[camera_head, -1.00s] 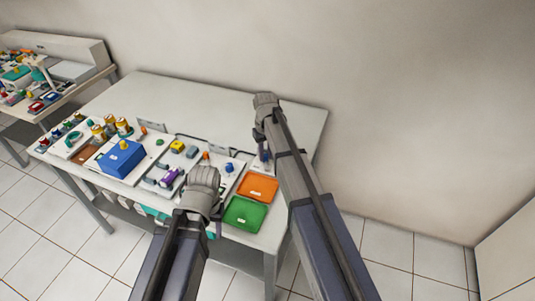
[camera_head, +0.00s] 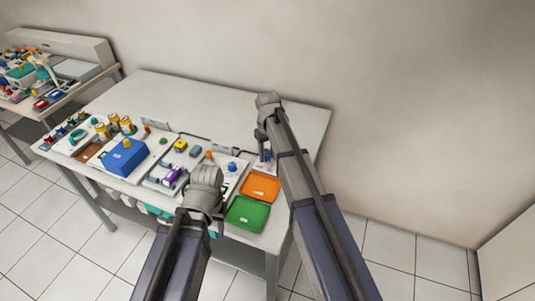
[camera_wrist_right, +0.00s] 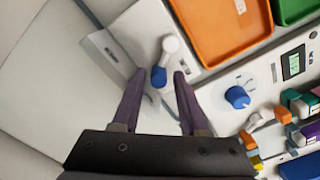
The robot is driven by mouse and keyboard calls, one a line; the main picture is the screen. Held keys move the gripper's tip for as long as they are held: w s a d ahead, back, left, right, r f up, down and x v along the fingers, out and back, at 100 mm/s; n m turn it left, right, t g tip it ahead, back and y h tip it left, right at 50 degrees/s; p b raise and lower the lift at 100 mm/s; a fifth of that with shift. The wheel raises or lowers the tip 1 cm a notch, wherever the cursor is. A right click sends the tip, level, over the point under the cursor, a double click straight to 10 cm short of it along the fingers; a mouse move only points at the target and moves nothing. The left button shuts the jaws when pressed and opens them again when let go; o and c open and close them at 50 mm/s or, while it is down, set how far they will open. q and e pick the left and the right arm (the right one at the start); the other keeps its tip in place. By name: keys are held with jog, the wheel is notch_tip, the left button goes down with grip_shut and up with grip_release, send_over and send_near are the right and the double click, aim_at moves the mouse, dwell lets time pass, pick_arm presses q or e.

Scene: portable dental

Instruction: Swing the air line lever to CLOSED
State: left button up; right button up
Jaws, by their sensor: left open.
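The air line lever has a blue grip (camera_wrist_right: 158,77) and a pale pivot end (camera_wrist_right: 170,45) on a white plate, seen in the right wrist view. My right gripper (camera_wrist_right: 159,76) is open, with one purple finger on either side of the blue grip. Contact cannot be told. In the head view my right gripper (camera_head: 264,150) hangs over the back right of the bench, and the lever is mostly hidden there. My left gripper (camera_head: 217,224) is near the front edge, left of the green tray; its fingers are largely hidden by its wrist. Any CLOSED marking is unreadable.
An orange tray (camera_head: 260,187) and a green tray (camera_head: 247,214) lie near the lever. A panel with a blue knob (camera_wrist_right: 238,97) is beside it. A blue box (camera_head: 124,158) and several small parts fill the bench's left. The bench's back (camera_head: 200,100) is clear.

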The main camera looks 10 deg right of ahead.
jog(key=shift+o, duration=0.5)
jog(key=shift+d, duration=0.15)
